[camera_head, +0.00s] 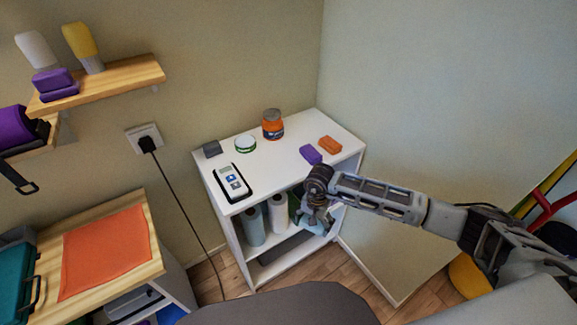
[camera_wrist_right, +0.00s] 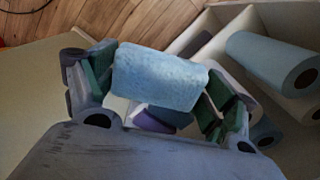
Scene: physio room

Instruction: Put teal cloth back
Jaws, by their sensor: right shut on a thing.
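The teal cloth, a light-blue fuzzy folded piece (camera_wrist_right: 158,78), sits between the fingers of my right gripper in the right wrist view. My right gripper (camera_head: 316,215) is shut on it, at the open front of the white shelf unit (camera_head: 285,180) near its right side. In the right wrist view the fingers (camera_wrist_right: 157,85) press on both ends of the cloth. In the head view the gripper hides most of the cloth. I cannot tell whether the cloth touches a shelf. My left gripper is not in view.
Paper rolls (camera_head: 254,225) stand inside the unit, left of my gripper. On its top are an orange-lidded jar (camera_head: 272,124), a white-green tin (camera_head: 245,144), a device (camera_head: 232,182), a purple block (camera_head: 311,154) and an orange block (camera_head: 330,144). The right wall is close.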

